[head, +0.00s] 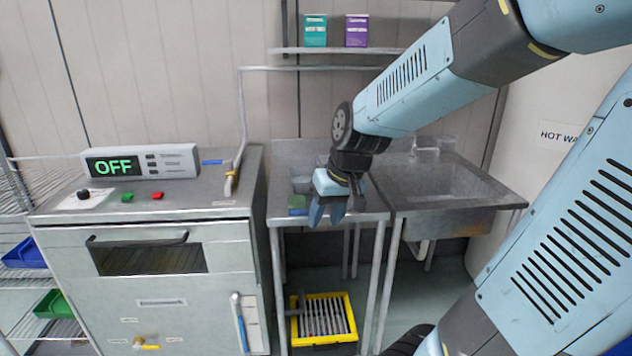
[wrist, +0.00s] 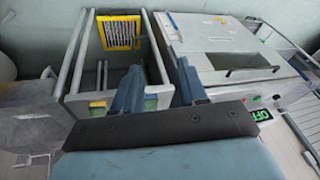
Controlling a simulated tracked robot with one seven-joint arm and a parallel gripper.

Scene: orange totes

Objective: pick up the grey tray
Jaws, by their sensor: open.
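I cannot clearly make out the grey tray. A small grey container (head: 302,184) shows partly behind my gripper on the middle steel stand (head: 283,216), but I cannot tell whether it is the tray. A green item (head: 298,203) lies close by on the stand. My gripper (head: 327,215) points down over the front part of this stand, its fingers apart and empty. In the wrist view my gripper (wrist: 160,88) shows its two blue fingers spread, with a green patch (wrist: 150,104) visible between them. The gripper and wrist hide part of the stand top.
A steel cabinet (head: 225,240) with an OFF display (head: 140,162) stands left. A sink (head: 455,185) with a tap is right. A yellow crate (head: 355,315) sits under the stand. A shelf (head: 340,50) with two boxes is above. A hose (head: 239,130) hangs left of the stand.

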